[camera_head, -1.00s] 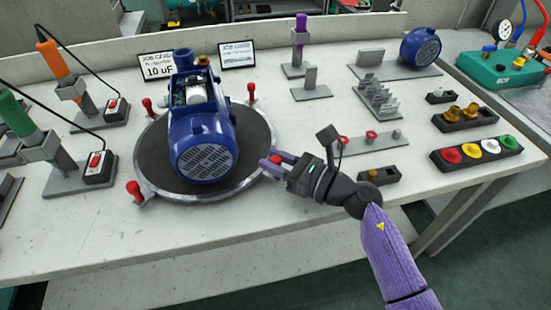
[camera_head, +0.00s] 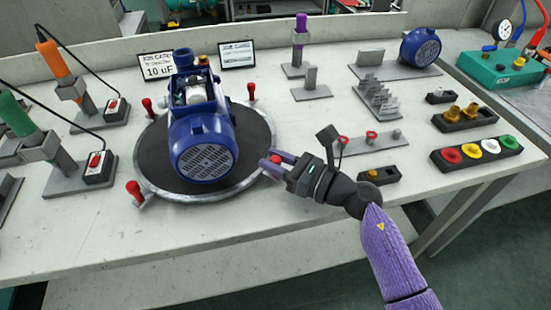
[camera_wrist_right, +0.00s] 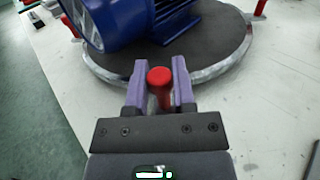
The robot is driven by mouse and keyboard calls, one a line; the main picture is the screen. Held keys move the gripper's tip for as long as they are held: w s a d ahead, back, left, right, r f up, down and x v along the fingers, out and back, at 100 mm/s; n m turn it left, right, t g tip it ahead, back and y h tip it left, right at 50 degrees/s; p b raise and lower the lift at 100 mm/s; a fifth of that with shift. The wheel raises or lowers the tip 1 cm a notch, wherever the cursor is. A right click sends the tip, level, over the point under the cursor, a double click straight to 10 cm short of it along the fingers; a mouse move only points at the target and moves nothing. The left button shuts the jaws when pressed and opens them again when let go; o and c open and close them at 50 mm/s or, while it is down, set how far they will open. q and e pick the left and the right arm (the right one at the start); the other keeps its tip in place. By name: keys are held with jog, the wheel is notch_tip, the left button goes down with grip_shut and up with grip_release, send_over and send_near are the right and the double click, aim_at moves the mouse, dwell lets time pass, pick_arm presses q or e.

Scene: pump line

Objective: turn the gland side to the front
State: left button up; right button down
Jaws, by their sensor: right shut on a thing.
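The blue pump (camera_head: 204,135) stands on a round turntable (camera_head: 252,178) with a dark top and a metal rim. Its slotted fan-cover end faces the front in the head view; an open box with a white part shows on its top. Red-knobbed handles stand around the rim, such as the front left one (camera_head: 134,190). My right gripper (camera_head: 274,163) is at the rim's right side, shut on a red-knobbed handle (camera_wrist_right: 160,77), which shows between its purple fingers in the right wrist view. The pump also shows there (camera_wrist_right: 125,20). My left gripper is not in view.
Corded tools in stands (camera_head: 65,80) fill the left side. Metal fixtures (camera_head: 376,98) and a tray of coloured caps (camera_head: 476,153) are at the right. The table front is clear.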

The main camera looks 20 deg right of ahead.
jog(key=w+d+b, duration=0.1)
jog(key=w+b, duration=0.1)
jog(key=w+d+b, duration=0.1)
jog(key=shift+w+d+f, duration=0.1)
jog(key=shift+d+f, duration=0.2)
jog(key=shift+w+d+r, duration=0.1)
jog(key=shift+w+d, duration=0.1)
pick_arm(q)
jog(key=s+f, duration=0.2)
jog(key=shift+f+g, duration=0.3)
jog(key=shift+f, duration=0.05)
pick_arm(e)
jog(key=shift+r, duration=0.15)
jog(key=c, duration=0.8)
grip_release()
jog(key=o, duration=0.3)
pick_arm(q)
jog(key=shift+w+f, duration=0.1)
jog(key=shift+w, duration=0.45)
pick_arm(e)
jog(key=shift+o, duration=0.2)
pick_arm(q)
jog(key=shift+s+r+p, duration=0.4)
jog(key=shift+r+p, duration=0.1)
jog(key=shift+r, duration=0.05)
pick_arm(e)
jog(key=v, duration=1)
